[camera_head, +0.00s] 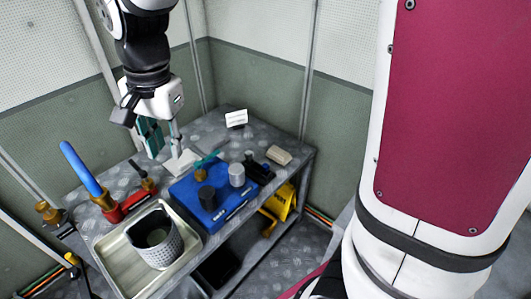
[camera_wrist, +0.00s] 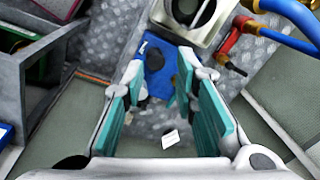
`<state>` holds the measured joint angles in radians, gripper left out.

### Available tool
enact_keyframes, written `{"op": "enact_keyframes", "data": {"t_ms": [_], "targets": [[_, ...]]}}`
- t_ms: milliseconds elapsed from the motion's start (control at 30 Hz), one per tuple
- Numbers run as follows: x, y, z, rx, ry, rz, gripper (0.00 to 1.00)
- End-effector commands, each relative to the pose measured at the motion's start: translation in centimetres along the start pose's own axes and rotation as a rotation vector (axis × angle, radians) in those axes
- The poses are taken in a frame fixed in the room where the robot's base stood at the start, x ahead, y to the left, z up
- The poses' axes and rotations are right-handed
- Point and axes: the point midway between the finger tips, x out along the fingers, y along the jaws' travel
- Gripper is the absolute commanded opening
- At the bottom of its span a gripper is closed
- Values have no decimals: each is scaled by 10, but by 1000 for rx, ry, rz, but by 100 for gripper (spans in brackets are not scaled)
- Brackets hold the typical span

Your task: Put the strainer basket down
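The strainer basket (camera_head: 164,254) is a pale, perforated cylinder with a dark open top. It stands upright in the shallow metal tray (camera_head: 112,272) at the front left of the bench. In the wrist view the basket (camera_wrist: 207,20) shows at the top edge, partly cut off, inside the tray (camera_wrist: 166,17). My gripper (camera_head: 166,152) is above the back left part of the bench, apart from the basket. In the wrist view my gripper (camera_wrist: 160,76) has its teal-padded fingers spread, with nothing held between them.
A blue mat (camera_head: 226,207) with several small parts lies right of the tray. A red valve fitting with a blue handle (camera_head: 82,168) stands at the left. A white card (camera_head: 236,117) stands at the back. A yellow item (camera_head: 282,203) is below the bench. Walls close off the back.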

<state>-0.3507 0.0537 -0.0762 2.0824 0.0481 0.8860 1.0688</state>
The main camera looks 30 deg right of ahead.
Motion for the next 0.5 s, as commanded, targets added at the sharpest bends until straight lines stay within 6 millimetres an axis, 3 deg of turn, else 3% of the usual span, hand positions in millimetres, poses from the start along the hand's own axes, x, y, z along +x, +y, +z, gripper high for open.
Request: {"op": "enact_keyframes", "data": {"t_ms": [33,200,333,500], "targets": [[-18,20,-2,-55,13,-21,26],[-55,83,2,-278,63,-57,26],[-72,130,13,-449,113,-68,26],[-79,183,30,-651,182,-58,26]]}}
